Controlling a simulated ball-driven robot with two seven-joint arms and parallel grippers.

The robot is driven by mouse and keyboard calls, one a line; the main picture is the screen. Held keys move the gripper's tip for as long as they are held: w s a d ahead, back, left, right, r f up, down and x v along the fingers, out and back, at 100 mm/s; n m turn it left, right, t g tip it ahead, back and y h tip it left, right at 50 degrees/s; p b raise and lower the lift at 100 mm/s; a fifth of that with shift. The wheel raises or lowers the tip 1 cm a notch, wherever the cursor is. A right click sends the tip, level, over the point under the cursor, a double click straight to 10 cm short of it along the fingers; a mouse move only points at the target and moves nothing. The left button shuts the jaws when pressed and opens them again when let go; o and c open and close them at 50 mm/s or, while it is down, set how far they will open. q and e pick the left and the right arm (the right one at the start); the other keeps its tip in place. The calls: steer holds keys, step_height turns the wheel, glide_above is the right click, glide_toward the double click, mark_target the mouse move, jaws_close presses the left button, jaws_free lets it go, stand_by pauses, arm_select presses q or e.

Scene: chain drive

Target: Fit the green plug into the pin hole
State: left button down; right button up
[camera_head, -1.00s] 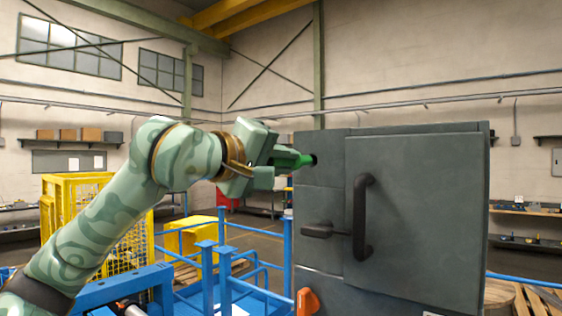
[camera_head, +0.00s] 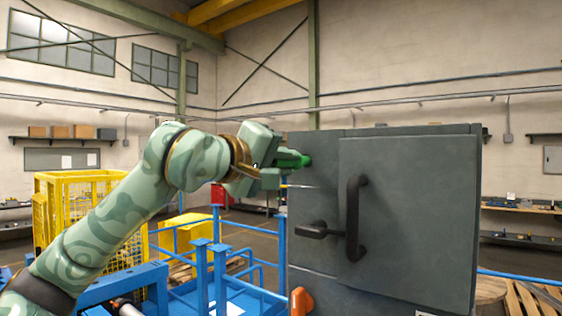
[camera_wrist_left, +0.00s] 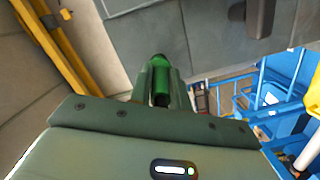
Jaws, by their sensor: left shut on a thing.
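The green plug (camera_head: 293,160) is held level in my left gripper (camera_head: 276,165), which is shut on it at the upper left of the grey cabinet (camera_head: 312,205). The plug's tip overlaps the spot of the pin hole on the cabinet's face. The hole is hidden behind the tip, so I cannot tell whether the tip is inside it or just in front. In the left wrist view the plug (camera_wrist_left: 159,76) sticks out from between the fingers, towards the grey cabinet surface (camera_wrist_left: 185,35). My right gripper is not in view.
A black upright handle (camera_head: 355,217) and a dark lever (camera_head: 313,230) are on the cabinet's front, below and right of the plug. An orange part (camera_head: 302,302) is low at its left. Blue rails (camera_head: 220,275) and a yellow cage (camera_head: 85,215) stand left of it.

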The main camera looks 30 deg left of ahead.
mark_target(294, 162)
arm_select(q)
steer(key=shift+p+x, duration=0.6)
steer(key=shift+x, duration=1.15)
steer(key=c, duration=1.2)
jaws_free()
steer(key=shift+a+r, duration=0.1)
steer(key=shift+a, duration=0.1)
steer(key=shift+c, duration=0.2)
steer(key=shift+s+a+b, duration=0.1)
steer(key=shift+s+b, duration=0.2)
steer(key=shift+s, duration=0.05)
steer(key=f+b+v, duration=0.1)
steer(key=b+v, duration=0.3)
steer(key=v, duration=1.1)
steer(key=shift+s+r+b, duration=0.3)
steer(key=shift+r+b, duration=0.05)
steer(key=shift+r, duration=0.15)
